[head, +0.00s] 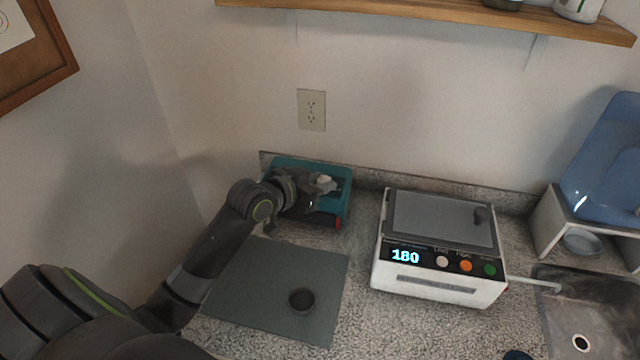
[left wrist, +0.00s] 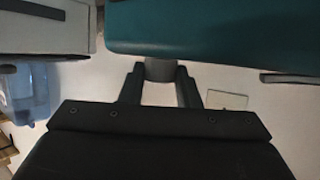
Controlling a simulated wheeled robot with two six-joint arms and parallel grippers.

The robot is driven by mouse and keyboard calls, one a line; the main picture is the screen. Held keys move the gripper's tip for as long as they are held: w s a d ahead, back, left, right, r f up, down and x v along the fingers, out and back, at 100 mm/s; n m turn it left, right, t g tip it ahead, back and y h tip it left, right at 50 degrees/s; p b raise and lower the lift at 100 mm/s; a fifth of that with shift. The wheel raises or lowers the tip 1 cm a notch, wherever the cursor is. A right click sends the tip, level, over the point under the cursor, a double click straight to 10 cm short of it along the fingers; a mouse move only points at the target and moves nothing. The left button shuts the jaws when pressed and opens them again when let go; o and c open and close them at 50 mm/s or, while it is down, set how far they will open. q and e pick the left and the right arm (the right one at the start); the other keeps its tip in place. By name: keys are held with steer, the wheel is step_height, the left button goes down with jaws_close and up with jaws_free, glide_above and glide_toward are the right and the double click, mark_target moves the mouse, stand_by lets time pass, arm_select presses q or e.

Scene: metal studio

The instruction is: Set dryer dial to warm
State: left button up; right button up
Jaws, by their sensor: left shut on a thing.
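A teal box (head: 290,164), which looks like the dryer, stands against the back wall. It has a red part at its front right corner. My left gripper (head: 319,187) reaches over its top from the left. In the left wrist view my left gripper (left wrist: 160,78) is shut on a short grey cylinder, seemingly the dial (left wrist: 159,69), at the edge of the teal box (left wrist: 215,28). The fingers cover the dial's sides. No dial marks or pointer can be read, so I cannot tell its setting. My right gripper is out of view.
A white machine (head: 440,283) with a lit "180" display and coloured buttons stands to the right. A grey mat (head: 260,275) with a small dark cup (head: 301,300) lies in front. A sink (head: 590,310) and blue container (head: 605,160) are far right. A wooden shelf (head: 430,10) hangs above.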

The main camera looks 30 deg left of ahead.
arm_select(q)
steer(key=m+g+h+b, duration=0.1)
steer(key=m+h+b, duration=0.1)
steer(key=b, duration=0.1)
steer(key=m+g+h+b, duration=0.1)
steer(key=m+h+b, duration=0.1)
steer(key=b, duration=0.1)
steer(key=m+g+h+b, duration=0.1)
steer(key=m+h+b, duration=0.1)
steer(key=b, duration=0.2)
steer(key=shift+w+a+f, duration=0.2)
steer(key=shift+w+a, duration=0.05)
steer(key=shift+a, duration=0.15)
steer(key=shift+r+m+g+h+b, duration=0.2)
steer(key=shift+m+g+h+b, duration=0.4)
steer(key=shift+m+g+b, duration=0.3)
steer(key=o, duration=1)
steer(key=shift+c, duration=0.2)
steer(key=shift+a, duration=0.1)
